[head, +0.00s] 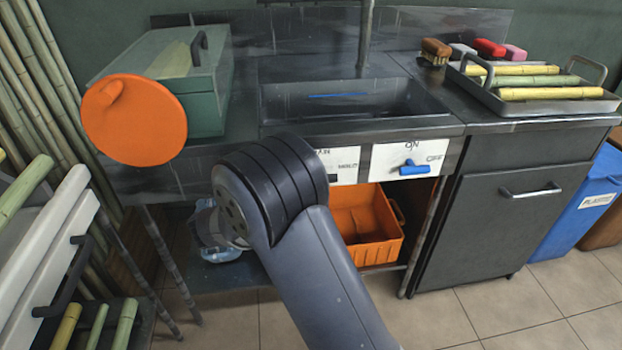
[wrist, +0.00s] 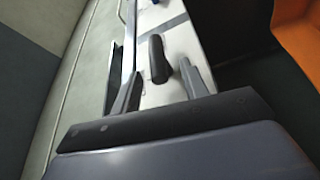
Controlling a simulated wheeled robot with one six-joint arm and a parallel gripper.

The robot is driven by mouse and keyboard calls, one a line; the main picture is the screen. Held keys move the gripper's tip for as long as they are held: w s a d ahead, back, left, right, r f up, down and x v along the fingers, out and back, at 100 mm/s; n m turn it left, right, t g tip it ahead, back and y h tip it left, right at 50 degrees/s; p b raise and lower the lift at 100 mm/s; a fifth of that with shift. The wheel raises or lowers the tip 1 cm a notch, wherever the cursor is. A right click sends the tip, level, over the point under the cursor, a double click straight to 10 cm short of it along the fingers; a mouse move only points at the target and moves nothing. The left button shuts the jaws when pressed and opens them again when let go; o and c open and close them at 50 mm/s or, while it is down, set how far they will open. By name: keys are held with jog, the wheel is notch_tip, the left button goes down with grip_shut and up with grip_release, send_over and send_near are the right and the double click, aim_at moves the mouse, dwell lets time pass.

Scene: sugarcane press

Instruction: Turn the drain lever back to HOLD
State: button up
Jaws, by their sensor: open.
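The drain panel (head: 339,165) is a white label plate under the front of the sink, partly hidden behind my arm in the head view. In the wrist view, a dark lever (wrist: 157,58) stands on the white plate (wrist: 150,25), probably the drain lever. My gripper (wrist: 160,72) is open, with one finger on each side of the dark lever. I see gaps between lever and fingers and cannot tell any contact. My gripper is hidden in the head view. The lever's setting cannot be read.
A blue lever (head: 413,168) sits on an ON/OFF plate to the right. An orange crate (head: 365,225) stands below the sink (head: 350,100). A green box (head: 165,75) and an orange disc (head: 134,119) are at left. A tray of cane (head: 540,106) lies at right.

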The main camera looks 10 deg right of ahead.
jog(key=p+v, duration=0.1)
jog(key=v, duration=0.6)
jog(key=shift+a, duration=0.25)
jog(key=shift+s, duration=0.1)
jog(key=b+x, duration=0.2)
jog(key=x, duration=0.8)
jog(key=shift+d, duration=0.4)
jog(key=shift+r, duration=0.2)
jog(key=shift+f, duration=0.1)
